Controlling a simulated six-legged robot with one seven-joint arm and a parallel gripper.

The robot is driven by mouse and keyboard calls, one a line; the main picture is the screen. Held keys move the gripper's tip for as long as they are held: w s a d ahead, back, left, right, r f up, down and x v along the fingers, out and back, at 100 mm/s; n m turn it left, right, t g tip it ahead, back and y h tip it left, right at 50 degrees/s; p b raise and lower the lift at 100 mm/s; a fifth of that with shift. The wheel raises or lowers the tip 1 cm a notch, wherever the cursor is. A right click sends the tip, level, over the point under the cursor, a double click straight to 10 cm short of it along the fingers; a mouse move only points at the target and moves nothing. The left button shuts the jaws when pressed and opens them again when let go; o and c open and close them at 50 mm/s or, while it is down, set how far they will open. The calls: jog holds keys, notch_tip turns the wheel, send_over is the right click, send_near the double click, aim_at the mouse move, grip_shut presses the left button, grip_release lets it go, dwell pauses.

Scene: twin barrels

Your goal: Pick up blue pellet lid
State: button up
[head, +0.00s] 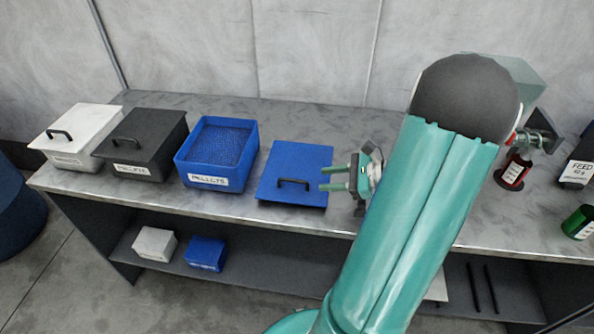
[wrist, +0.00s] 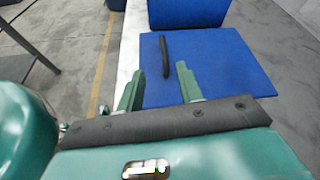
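The blue pellet lid (head: 276,172) lies flat on the bench, a square blue plate with a black bar handle (head: 293,183) on top. It also shows in the wrist view (wrist: 225,70), with its handle (wrist: 164,55) ahead of the fingers. My gripper (head: 326,179) is just right of the handle, its two green fingers spread apart and pointing left. In the wrist view my gripper (wrist: 158,82) is open and empty, with the handle lying beyond and between the fingertips. I cannot tell the exact height of the fingers above the lid.
The open blue pellet bin (head: 207,181) stands left of the lid. A dark lidded bin (head: 145,150) and a white lidded bin (head: 72,152) stand further left. A red-labelled bottle (head: 514,170) and green can (head: 578,222) are at right. Small boxes sit on the lower shelf.

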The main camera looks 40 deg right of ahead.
aim_at(293, 180)
jog(key=x, duration=0.5)
jog(key=shift+w+a+f, duration=0.1)
jog(key=shift+w+a, duration=0.1)
jog(key=shift+w, duration=0.1)
jog(key=x, duration=0.5)
jog(key=shift+w+d+f, duration=0.1)
jog(key=shift+w, duration=0.3)
grip_shut()
